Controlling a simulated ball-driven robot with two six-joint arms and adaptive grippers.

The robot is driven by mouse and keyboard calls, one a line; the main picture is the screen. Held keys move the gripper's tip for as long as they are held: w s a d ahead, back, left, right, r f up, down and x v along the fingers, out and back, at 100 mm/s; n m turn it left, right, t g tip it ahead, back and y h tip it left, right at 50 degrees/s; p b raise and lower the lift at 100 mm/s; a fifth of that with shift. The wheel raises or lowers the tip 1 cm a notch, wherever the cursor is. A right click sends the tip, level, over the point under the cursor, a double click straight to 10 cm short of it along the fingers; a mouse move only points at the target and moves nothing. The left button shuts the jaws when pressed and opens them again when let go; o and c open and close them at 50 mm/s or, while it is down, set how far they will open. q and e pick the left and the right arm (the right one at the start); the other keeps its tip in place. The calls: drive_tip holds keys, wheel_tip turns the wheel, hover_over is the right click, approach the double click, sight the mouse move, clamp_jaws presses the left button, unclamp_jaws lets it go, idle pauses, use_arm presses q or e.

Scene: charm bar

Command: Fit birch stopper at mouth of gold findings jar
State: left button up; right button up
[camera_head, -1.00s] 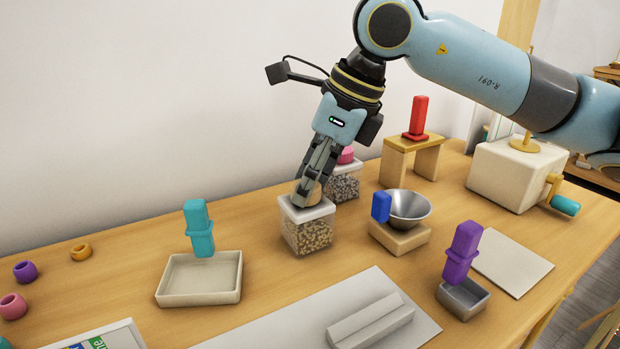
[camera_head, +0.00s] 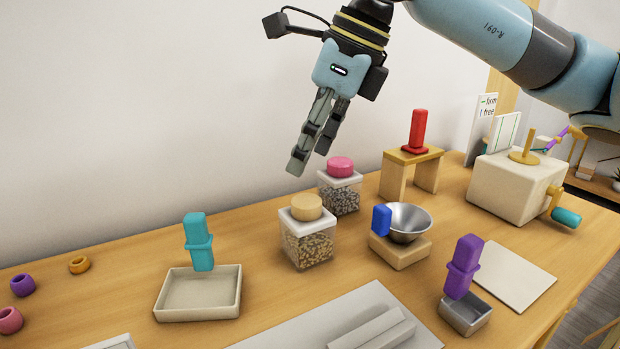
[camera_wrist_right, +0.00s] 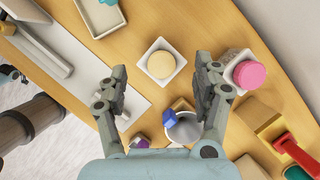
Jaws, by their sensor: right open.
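The birch stopper (camera_head: 307,207), a round pale wooden disc, sits on the white top of the gold findings jar (camera_head: 308,247), a clear square jar with gold bits inside. It looks level and centred; how deep it sits cannot be told. In the right wrist view the stopper (camera_wrist_right: 161,65) lies within the jar's white rim (camera_wrist_right: 143,74). My right gripper (camera_head: 307,164) is empty, above the jar and apart from the stopper. In the wrist view its two fingers (camera_wrist_right: 160,88) stand wide apart. My left gripper is not in view.
A similar jar with a pink stopper (camera_head: 340,167) stands close behind on the right. A steel bowl with a blue-handled tool (camera_head: 382,221) is to the right. A cream tray (camera_head: 198,314) with a teal-handled stamp (camera_head: 199,240) is at left.

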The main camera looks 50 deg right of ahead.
wheel_tip(320, 180, up, 3)
drive_tip(key=shift+f, duration=0.1)
idle(0.6)
